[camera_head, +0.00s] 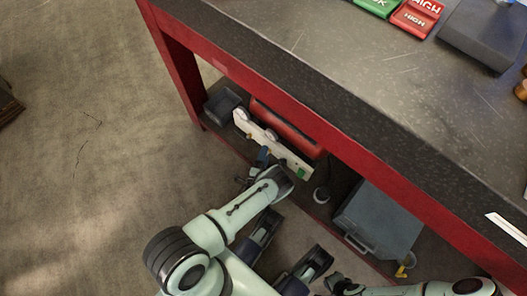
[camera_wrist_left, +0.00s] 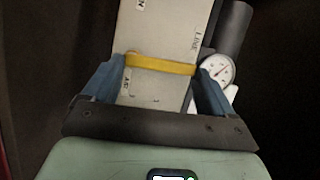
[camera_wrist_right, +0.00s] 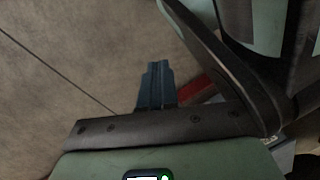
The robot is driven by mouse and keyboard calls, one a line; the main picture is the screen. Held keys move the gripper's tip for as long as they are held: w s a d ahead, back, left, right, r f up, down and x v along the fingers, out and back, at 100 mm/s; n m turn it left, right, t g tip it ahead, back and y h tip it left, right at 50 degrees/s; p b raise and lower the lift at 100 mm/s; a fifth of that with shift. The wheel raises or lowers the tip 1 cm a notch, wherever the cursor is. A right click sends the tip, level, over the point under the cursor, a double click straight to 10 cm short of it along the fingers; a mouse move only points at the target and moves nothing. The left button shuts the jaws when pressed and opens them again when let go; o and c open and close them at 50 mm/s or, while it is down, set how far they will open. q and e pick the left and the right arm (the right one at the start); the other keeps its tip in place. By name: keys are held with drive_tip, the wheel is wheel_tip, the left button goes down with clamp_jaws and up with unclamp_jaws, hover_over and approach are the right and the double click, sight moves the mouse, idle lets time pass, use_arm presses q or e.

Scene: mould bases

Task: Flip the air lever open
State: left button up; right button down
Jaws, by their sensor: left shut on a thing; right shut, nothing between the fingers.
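The air lever is a yellow bar (camera_wrist_left: 160,64) lying across a pale panel (camera_wrist_left: 165,30) in the left wrist view. The panel carries the words "LINE" and "AIR", the latter just below the bar. My left gripper (camera_wrist_left: 158,75) has its blue fingers closed on the bar's two ends. In the head view my left gripper (camera_head: 263,158) is at the white panel (camera_head: 243,124) under the bench, and the lever is hidden there. My right gripper (camera_wrist_right: 155,85) is shut and empty, away from the panel, above the floor.
A round gauge (camera_wrist_left: 218,69) sits right of the panel. A red tank (camera_head: 287,127) lies behind the panel under the red-edged workbench (camera_head: 330,75). A grey case (camera_head: 375,222) stands to the right on the lower shelf. Open floor (camera_head: 80,180) lies to the left.

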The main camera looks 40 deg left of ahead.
use_arm(q)
drive_tip(key=shift+w+d+m+t, duration=0.2)
drive_tip(key=shift+m+t, duration=0.1)
drive_tip(key=shift+m, duration=0.1)
use_arm(e)
drive_tip(key=shift+s+f+g, duration=0.3)
drive_tip(key=shift+s+f, duration=0.05)
drive_tip(key=shift+s, duration=0.25)
drive_tip(key=shift+d, duration=0.1)
use_arm(q)
drive_tip(key=o, duration=1.3)
drive_tip(key=shift+s, duration=0.1)
